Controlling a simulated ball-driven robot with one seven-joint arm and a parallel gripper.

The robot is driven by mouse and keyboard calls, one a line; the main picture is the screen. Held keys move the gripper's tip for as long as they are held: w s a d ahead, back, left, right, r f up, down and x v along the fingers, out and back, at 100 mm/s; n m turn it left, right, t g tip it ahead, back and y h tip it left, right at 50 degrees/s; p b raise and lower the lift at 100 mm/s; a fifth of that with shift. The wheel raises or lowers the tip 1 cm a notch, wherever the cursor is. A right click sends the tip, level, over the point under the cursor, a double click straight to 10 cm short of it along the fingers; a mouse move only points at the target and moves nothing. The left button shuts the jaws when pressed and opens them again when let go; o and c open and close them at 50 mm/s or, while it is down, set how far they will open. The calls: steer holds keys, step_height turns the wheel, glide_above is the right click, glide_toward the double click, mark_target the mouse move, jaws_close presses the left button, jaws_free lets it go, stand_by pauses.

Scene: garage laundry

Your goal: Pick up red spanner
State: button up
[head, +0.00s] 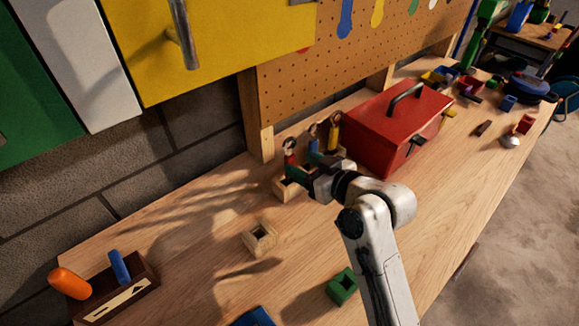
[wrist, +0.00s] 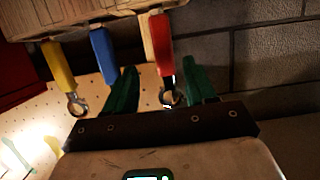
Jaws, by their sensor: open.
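The red spanner (head: 289,152) stands at the left end of a row in a wooden holder (head: 284,192), beside a blue spanner (head: 314,138) and a yellow spanner (head: 334,131). In the wrist view, its red handle (wrist: 161,40) runs into the holder (wrist: 85,12) and its metal ring end points toward my gripper's palm. My gripper (head: 305,167) is open at the holder. In the wrist view, its two green fingers (wrist: 159,64) lie on either side of the red spanner, with gaps showing. The blue spanner (wrist: 103,55) is just outside one finger. The gripper partly hides the holder in the head view.
A red toolbox (head: 380,130) stands close to the right of the holder. A small wooden block (head: 259,238) and a green block (head: 342,286) sit nearer on the bench. The pegboard (head: 350,60) rises behind. Bare bench lies left of the holder.

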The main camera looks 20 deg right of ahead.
mark_target(292, 163)
steer(key=x, duration=0.3)
steer(key=p+x, duration=0.1)
steer(key=x, duration=0.1)
steer(key=shift+s+a+f, duration=0.15)
steer(key=shift+a, duration=0.1)
jaws_close()
